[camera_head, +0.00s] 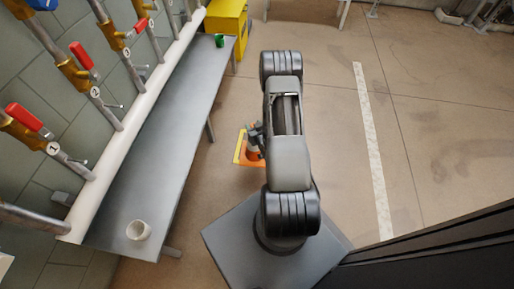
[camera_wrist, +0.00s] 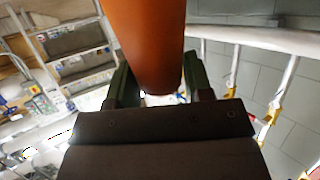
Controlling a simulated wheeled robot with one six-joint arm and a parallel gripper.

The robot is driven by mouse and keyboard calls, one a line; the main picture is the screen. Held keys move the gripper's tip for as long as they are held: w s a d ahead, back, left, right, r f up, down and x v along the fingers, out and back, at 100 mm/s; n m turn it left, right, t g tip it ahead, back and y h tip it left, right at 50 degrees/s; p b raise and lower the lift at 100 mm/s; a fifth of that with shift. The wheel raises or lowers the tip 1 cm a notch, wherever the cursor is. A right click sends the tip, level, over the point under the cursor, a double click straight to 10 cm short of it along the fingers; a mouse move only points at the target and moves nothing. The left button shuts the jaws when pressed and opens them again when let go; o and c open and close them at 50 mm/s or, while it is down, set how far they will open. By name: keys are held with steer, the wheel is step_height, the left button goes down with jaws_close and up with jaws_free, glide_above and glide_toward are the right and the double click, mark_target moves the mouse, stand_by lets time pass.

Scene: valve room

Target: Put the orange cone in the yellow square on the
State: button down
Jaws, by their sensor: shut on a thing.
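The orange cone (camera_head: 250,157) shows in the head view just left of my arm, over the yellow square (camera_head: 238,148) on the floor. The square's left edge shows as a yellow strip beside the cone's orange base; my arm hides the right side. I cannot tell whether the base touches the floor. My gripper (camera_head: 255,135) is at the cone's upper part and shut on it. In the wrist view the cone (camera_wrist: 145,40) fills the top middle, between the two dark fingers of my gripper (camera_wrist: 155,85).
A long grey bench (camera_head: 150,165) runs along the left, with a white cup (camera_head: 138,230) and a green object (camera_head: 219,40) on it. Pipes with red-handled valves (camera_head: 28,117) line the wall. A yellow box (camera_head: 228,22) stands beyond. Floor right of my arm is clear, with a white line (camera_head: 370,140).

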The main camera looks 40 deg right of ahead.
steer(key=shift+s+d+f, duration=0.15)
steer(key=shift+s+d, duration=0.3)
steer(key=shift+d, duration=0.1)
steer(key=shift+s+d+f, duration=0.15)
steer(key=shift+s+d, duration=0.3)
steer(key=shift+d, duration=0.05)
steer(key=shift+s+d+f+m, duration=0.15)
steer(key=shift+d+m, duration=0.15)
steer(key=w+d+f+b, duration=0.6)
steer(key=w+f+b, duration=0.2)
steer(key=w+f, duration=0.4)
steer(key=shift+w+f+b, duration=0.15)
steer(key=shift+f+b, duration=0.2)
steer(key=shift+f, duration=0.2)
